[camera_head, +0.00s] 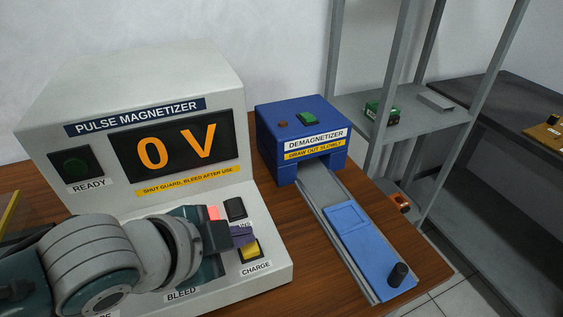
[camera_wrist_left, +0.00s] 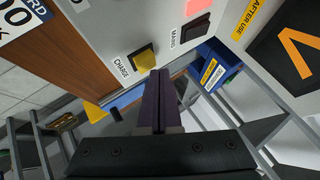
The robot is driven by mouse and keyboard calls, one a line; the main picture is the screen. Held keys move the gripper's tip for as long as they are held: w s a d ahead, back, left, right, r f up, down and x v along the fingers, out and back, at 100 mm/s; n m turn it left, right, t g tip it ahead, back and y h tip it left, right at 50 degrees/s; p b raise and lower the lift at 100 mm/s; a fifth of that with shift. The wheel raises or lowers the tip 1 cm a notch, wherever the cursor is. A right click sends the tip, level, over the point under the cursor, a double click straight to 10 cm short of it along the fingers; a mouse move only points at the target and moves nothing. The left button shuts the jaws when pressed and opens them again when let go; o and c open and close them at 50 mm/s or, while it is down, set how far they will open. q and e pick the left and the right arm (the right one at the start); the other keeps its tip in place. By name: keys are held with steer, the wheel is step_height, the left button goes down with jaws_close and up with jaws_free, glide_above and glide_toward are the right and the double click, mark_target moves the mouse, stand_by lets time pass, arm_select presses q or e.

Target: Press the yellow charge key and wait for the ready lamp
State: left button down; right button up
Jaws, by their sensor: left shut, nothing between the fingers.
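The yellow charge key (camera_head: 250,249) sits on the sloped front panel of the pulse magnetizer (camera_head: 140,80), above the label CHARGE. It also shows in the left wrist view (camera_wrist_left: 145,57). My left gripper (camera_head: 243,236) is shut and empty. Its dark purple fingertips (camera_wrist_left: 158,76) are close beside the key; I cannot tell whether they touch it. The ready lamp (camera_head: 76,163) is dark green and looks unlit. The display (camera_head: 176,146) reads 0 V. My left arm hides part of the front panel. My right gripper is in neither view.
A black key (camera_head: 235,208) and a pink-red lit part (camera_head: 213,212) lie just behind the yellow key. The blue demagnetizer (camera_head: 300,135) with its blue sled (camera_head: 360,245) stands to the right on the wooden table (camera_head: 420,262). A grey shelf (camera_head: 400,115) stands beyond.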

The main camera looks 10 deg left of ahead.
mark_target(243, 252)
arm_select(q)
steer(key=shift+f+b, duration=0.4)
steer(key=shift+f, duration=0.3)
stand_by(0.6)
steer(key=shift+r, duration=0.1)
steer(key=shift+r+p, duration=0.85)
steer(key=shift+p, duration=0.3)
step_height(243, 252, up, 5)
steer(key=p, duration=0.5)
steer(key=shift+r, duration=0.1)
steer(key=shift+s+d, duration=0.1)
steer(key=shift+s, duration=0.05)
